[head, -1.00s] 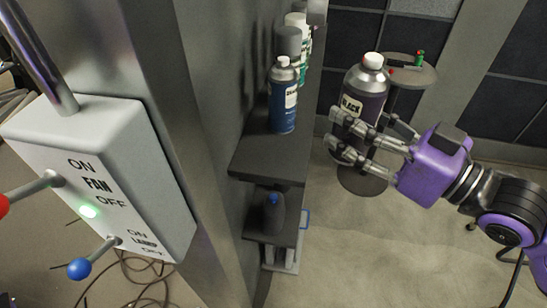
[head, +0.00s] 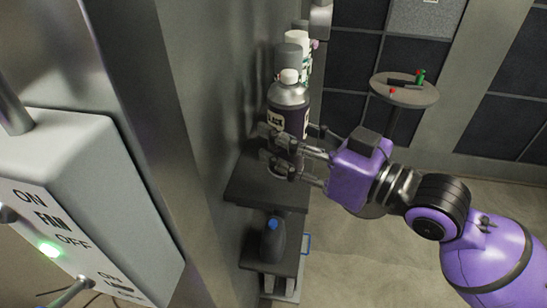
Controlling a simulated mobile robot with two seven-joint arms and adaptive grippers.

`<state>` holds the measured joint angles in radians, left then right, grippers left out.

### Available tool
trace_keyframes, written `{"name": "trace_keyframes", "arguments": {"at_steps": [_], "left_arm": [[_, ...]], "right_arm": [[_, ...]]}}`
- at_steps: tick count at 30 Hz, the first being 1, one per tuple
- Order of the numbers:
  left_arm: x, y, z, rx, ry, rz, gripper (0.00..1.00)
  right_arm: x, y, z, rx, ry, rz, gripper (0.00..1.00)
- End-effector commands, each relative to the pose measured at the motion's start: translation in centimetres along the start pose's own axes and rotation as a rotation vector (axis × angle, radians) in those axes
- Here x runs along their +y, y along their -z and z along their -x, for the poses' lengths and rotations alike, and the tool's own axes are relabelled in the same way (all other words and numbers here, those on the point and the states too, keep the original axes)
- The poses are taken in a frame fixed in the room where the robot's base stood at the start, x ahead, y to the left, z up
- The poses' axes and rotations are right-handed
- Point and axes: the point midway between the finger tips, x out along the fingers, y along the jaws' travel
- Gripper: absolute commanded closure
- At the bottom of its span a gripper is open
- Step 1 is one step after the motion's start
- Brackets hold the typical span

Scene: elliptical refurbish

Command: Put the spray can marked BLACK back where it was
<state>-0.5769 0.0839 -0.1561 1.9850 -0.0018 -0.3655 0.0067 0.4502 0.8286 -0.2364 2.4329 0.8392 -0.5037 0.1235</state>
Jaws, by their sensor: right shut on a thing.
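The spray can marked BLACK (head: 289,110) is dark purple with a silver shoulder and a white cap. My right gripper (head: 281,152) is shut on its lower part and holds it upright at the dark shelf (head: 255,188), over the front part of the top board. Whether the can's base touches the board is hidden by the gripper. The can covers the blue can behind it. My left gripper is not in view.
More cans (head: 298,42) stand in a row farther back on the shelf. A dark bottle with a blue cap (head: 272,238) is on the lower shelf. A fan switch box (head: 75,200) is at left. A round table (head: 405,92) with small items stands at back right.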

Motion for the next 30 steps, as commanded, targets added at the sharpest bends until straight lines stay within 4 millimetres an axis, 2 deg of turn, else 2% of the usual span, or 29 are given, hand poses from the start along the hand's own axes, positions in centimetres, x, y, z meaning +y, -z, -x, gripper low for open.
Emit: {"name": "trace_keyframes", "arguments": {"at_steps": [3,11,14,17,30], "left_arm": [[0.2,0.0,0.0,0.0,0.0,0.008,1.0],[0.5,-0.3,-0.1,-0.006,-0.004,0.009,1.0],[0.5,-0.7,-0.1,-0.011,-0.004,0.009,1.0],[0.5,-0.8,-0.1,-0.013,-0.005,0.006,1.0],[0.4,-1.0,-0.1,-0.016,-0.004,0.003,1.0]], "right_arm": [[-0.1,-1.3,-1.4,0.007,0.001,0.001,0.82],[-0.2,-3.2,-2.9,0.006,0.0,0.001,0.82],[-0.2,-5.0,-2.9,0.002,0.0,-0.001,0.82],[-0.2,-6.0,-2.9,0.005,0.001,0.002,0.82],[-0.2,-6.7,-2.9,0.006,0.002,0.004,0.82]]}}
